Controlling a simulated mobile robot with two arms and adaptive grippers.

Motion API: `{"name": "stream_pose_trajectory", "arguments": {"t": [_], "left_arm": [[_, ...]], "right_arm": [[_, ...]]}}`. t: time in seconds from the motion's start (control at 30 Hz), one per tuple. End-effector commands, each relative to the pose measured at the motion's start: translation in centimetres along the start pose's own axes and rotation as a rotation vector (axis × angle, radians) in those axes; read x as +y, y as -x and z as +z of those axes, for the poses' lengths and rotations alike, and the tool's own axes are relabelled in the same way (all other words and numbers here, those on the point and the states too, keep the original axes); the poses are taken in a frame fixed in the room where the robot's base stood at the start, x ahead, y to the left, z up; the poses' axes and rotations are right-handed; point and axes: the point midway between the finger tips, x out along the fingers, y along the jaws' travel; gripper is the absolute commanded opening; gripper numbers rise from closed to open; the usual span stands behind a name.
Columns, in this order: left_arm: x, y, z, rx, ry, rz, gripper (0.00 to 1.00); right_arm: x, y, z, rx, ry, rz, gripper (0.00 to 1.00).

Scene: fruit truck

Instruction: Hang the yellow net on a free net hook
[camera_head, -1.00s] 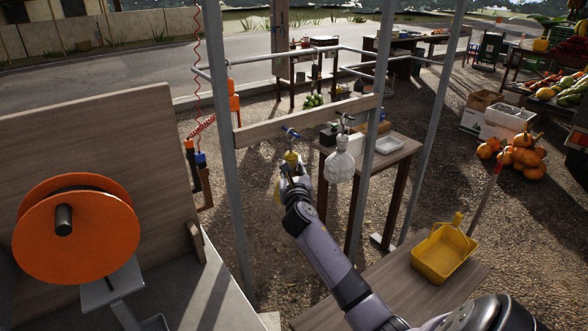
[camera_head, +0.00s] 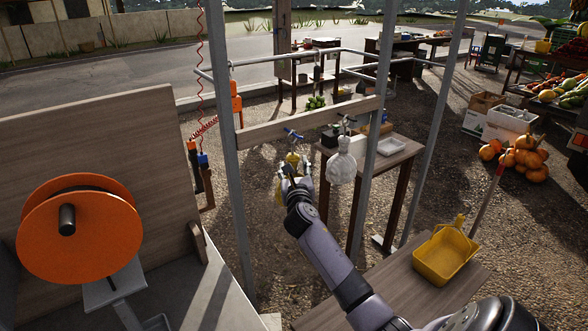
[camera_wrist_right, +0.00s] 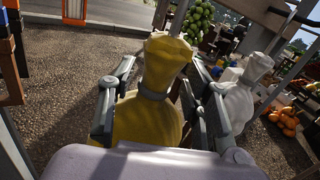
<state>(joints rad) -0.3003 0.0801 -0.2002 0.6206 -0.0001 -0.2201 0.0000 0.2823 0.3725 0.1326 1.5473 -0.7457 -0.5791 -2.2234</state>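The yellow net (camera_head: 292,158) is at the left of the wooden hook rail (camera_head: 262,131), just under a blue-handled hook (camera_head: 292,134); it appears to hang there, but the contact is too small to tell. In the right wrist view, the yellow net (camera_wrist_right: 150,112) is upright, with a grey band at its neck. My right gripper (camera_head: 296,174) is open, its fingers spread on both sides of the net, as the wrist view (camera_wrist_right: 166,80) shows. A white net (camera_head: 341,167) hangs from the hook to the right. My left gripper is not in view.
Grey metal posts (camera_head: 228,150) flank the rail. An orange reel (camera_head: 78,230) stands at the left. A yellow tray (camera_head: 440,262) sits on the wooden table at lower right. A table with a white tray (camera_head: 391,146) stands behind the rail.

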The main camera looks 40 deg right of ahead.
Motion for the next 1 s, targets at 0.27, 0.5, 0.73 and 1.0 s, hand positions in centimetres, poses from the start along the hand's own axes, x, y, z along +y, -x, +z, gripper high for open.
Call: {"name": "stream_pose_trajectory", "arguments": {"t": [0.27, 0.5, 0.73, 1.0], "left_arm": [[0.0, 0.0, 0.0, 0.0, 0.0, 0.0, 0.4], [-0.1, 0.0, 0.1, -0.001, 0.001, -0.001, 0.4], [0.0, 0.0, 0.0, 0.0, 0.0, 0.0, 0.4], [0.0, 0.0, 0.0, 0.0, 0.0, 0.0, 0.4]], "right_arm": [[0.0, 0.1, -0.5, 0.008, 0.001, 0.0, 0.5], [0.0, 1.5, -0.4, 0.005, 0.002, 0.0, 0.5], [0.1, 6.0, -0.3, 0.004, 0.002, 0.003, 0.5], [0.1, 10.7, -0.2, 0.004, 0.001, 0.001, 0.5]]}}
